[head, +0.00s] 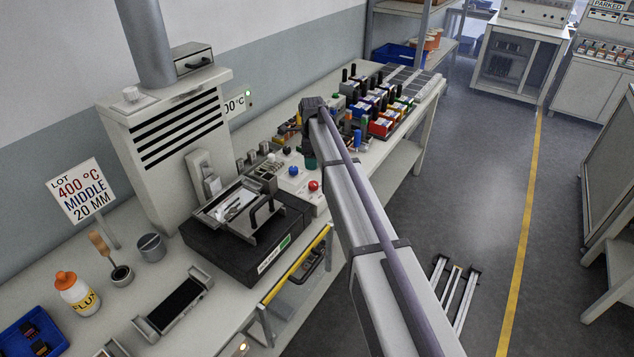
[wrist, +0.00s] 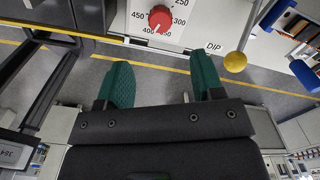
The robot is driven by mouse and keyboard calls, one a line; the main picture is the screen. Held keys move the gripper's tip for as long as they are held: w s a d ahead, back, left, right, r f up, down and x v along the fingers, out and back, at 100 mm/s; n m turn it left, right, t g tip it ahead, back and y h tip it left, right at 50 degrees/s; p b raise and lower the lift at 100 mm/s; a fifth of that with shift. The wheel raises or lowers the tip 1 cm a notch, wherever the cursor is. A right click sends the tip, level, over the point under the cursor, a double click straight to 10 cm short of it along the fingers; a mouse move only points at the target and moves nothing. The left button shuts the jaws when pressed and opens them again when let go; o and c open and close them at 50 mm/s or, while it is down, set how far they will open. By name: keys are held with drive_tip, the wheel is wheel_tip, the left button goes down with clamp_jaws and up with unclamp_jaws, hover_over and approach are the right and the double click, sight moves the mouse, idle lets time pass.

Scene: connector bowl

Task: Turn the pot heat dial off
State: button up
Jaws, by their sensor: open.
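The pot heat dial (wrist: 160,18) is a red round knob on a white panel with printed numbers from about 250 to 450, at the top of the wrist view. A pale mark at its lower edge lies near 400. A red knob (head: 313,186) on the white panel in the head view looks like the same dial. My gripper (wrist: 162,78) has two green fingers spread apart with nothing between them. The dial is ahead of the gap and apart from the fingers. In the head view my gripper (head: 310,161) is over the bench, partly hidden by my arm.
A yellow ball-ended lever (wrist: 235,61) stands right of the dial by the DIP label. A blue knob (head: 294,170) sits near the red one. A sign (head: 76,190) reads 400 °C.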

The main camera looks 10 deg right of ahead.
sight(313, 183)
wheel_tip(313, 183, down, 11)
drive_tip(key=b, duration=1)
drive_tip(key=shift+r, duration=0.15)
drive_tip(key=c, duration=0.9)
